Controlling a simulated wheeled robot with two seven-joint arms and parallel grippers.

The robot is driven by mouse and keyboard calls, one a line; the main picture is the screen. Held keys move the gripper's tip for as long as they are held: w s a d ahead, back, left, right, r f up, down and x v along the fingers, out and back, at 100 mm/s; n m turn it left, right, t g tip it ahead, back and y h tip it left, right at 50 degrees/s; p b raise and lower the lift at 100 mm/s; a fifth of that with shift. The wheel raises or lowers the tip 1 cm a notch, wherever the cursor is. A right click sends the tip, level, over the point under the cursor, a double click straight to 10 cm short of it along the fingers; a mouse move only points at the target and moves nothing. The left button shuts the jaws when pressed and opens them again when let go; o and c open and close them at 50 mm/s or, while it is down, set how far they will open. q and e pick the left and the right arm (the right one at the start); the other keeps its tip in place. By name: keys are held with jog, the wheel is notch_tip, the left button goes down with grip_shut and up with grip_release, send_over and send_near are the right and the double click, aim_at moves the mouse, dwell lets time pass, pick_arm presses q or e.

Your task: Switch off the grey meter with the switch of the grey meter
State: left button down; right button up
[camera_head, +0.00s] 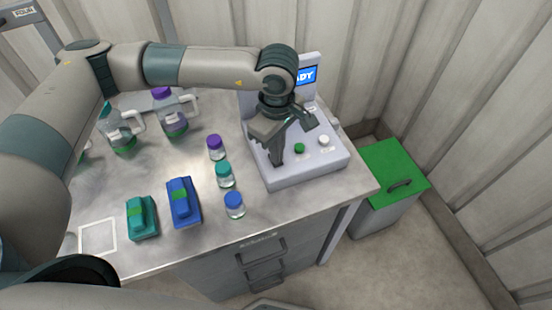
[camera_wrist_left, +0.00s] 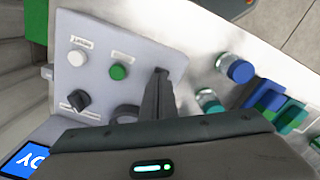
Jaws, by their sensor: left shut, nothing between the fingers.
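The grey meter (camera_head: 310,174) stands at the right end of the table, with a lit blue screen (camera_head: 306,76) showing letters ending in "ADY". Its front panel also shows in the left wrist view (camera_wrist_left: 95,45), with a white button (camera_wrist_left: 77,58), a green button (camera_wrist_left: 118,72) and a black knob (camera_wrist_left: 79,99). A small white part (camera_wrist_left: 47,72) sticks out from its side; I cannot tell surely whether it is the switch. My left gripper (camera_head: 277,161) is shut and empty, pointing down over the panel, left of the green button. Contact cannot be told. A dark round part is partly hidden by it.
Purple, teal and blue capped jars (camera_head: 225,175) stand just left of the meter. Blue (camera_head: 184,203) and teal (camera_head: 142,218) devices lie further left, with handled bottles (camera_head: 172,115) behind. A green-lidded bin (camera_head: 395,170) stands right of the table. Walls are close behind.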

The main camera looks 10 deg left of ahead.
pick_arm(q)
jog(key=shift+f+b, duration=0.35)
jog(key=shift+r, duration=0.15)
dwell(0.3)
jog(key=shift+r+p, duration=0.55)
jog(key=shift+r, duration=2.8)
